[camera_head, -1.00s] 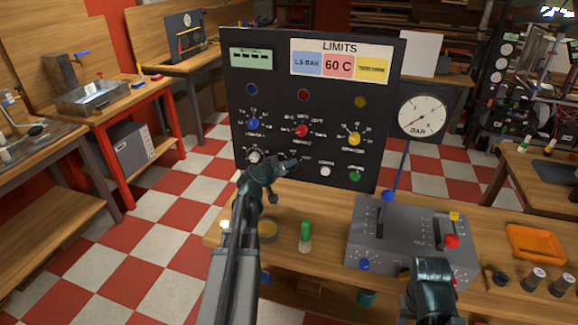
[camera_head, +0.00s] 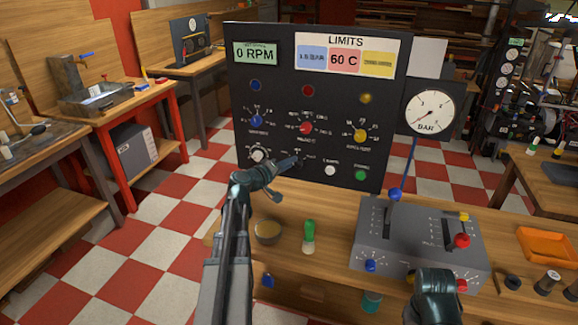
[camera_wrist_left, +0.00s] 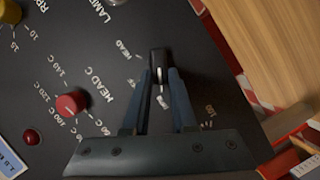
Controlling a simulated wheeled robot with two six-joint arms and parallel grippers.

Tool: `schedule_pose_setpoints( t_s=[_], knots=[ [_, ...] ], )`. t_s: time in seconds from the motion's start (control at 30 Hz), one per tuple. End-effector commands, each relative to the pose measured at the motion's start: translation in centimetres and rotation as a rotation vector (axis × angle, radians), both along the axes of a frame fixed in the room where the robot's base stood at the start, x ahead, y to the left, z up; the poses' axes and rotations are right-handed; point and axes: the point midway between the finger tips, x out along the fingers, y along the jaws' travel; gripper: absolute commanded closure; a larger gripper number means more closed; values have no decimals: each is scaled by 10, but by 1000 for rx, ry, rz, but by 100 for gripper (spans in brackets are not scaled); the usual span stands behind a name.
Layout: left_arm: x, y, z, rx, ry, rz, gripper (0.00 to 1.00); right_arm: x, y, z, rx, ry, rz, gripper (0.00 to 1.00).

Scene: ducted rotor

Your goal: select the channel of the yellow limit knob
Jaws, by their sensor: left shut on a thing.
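The black panel (camera_head: 280,105) stands upright on the bench. Its yellow limit knob (camera_head: 360,135) is at the right of the middle row, beside the red knob (camera_head: 306,128) and blue knob (camera_head: 257,120). My left gripper (camera_head: 297,162) is at the bottom row, shut on a small black selector knob (camera_wrist_left: 158,62) with a white pointer line. In the left wrist view the fingers (camera_wrist_left: 160,85) stand on either side of it. The label HEAD is readable beside it; other labels are partly covered. My right gripper (camera_head: 436,296) shows at the bottom right; its fingers are hidden.
A green-topped item (camera_head: 309,236) and a round dish (camera_head: 267,232) are on the bench below the panel. An orange tray (camera_head: 548,244) lies at the right.

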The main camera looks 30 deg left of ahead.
Motion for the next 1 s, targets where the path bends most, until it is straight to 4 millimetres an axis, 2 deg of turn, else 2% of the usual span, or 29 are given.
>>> schedule_pose_setpoints(
  t_s=[0.47,0.5,0.63,1.0],
  knots=[
    [-1,-1,-1,-12,0,-2,100,0,0,-1,0,0,0,50],
    [-1,-1,-1,-12,0,-2,70,0,0,-1,0,0,0,50],
    [-1,0,-1,-12,-1,-1,46,0,0,-1,0,0,0,50],
    [-5,0,1,-11,-2,0,45,0,0,0,0,0,0,50]
  ],
)
